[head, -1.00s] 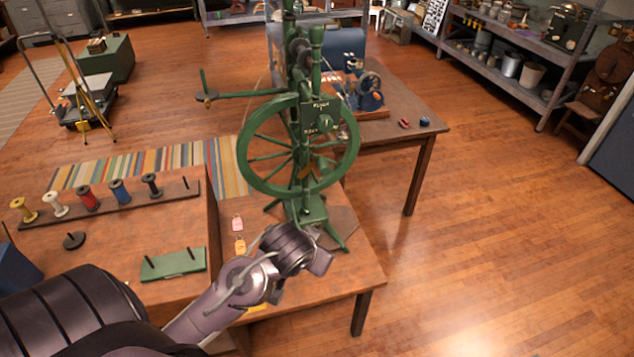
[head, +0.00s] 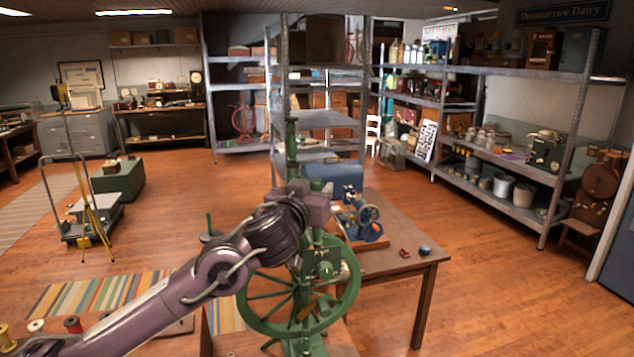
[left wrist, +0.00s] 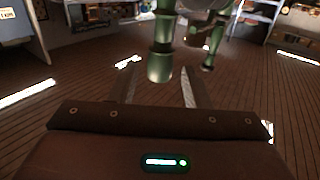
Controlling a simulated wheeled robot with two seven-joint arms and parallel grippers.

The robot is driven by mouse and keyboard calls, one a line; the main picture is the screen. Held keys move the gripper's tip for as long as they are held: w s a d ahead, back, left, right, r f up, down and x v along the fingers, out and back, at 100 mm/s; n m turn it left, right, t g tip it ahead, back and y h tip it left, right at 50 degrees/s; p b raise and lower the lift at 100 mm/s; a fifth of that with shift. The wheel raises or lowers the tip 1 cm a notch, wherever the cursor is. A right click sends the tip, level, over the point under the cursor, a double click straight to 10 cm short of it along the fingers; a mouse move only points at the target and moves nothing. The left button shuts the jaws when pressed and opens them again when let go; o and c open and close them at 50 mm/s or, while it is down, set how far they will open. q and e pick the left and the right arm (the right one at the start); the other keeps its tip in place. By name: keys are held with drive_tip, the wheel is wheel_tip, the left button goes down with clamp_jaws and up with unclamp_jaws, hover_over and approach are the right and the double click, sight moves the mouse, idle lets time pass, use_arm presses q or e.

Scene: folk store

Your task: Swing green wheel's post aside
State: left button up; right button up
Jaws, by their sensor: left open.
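The green spinning wheel (head: 345,300) stands upright on the near table, with its green post (head: 291,150) rising above the rim. My left gripper (head: 314,207) is raised beside the upper part of the wheel, and its arm crosses in front of it. In the left wrist view the open fingers (left wrist: 158,84) point toward a green turned post end (left wrist: 160,62), which shows between them; I cannot tell whether they touch it. The small green peg and disc (head: 209,235) show to the left, their side arm mostly hidden behind my arm. My right gripper is not in view.
A second table (head: 425,262) behind the wheel holds a small blue wheel device (head: 366,220) and small red and blue items. Spools (head: 73,324) stand at lower left. Grey shelves line the back and right.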

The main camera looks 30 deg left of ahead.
use_arm(q)
drive_tip(key=shift+p+x, duration=0.4)
drive_tip(key=shift+x, duration=1)
clamp_jaws()
